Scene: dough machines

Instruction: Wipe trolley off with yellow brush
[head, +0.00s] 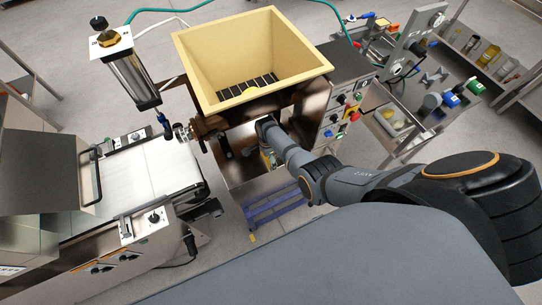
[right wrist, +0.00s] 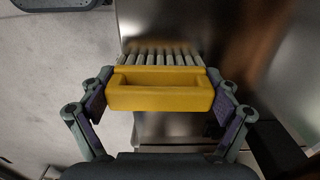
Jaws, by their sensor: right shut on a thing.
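My right gripper (right wrist: 162,104) is shut on the yellow brush (right wrist: 160,97), one finger at each end of its block. The brush's pale bristles point away from my wrist, toward a shiny metal surface (right wrist: 185,30); I cannot tell whether they touch it. A grey metal trolley (head: 400,152) with trays and machine parts stands to the right. My left gripper is not in view.
The cream hopper (head: 225,60) stands directly above my right gripper's area. A control box (head: 345,110) with coloured knobs is close to the right of my arm. A belt machine (head: 150,180) stands to the left. A blue slatted frame (head: 278,207) lies low below the arm.

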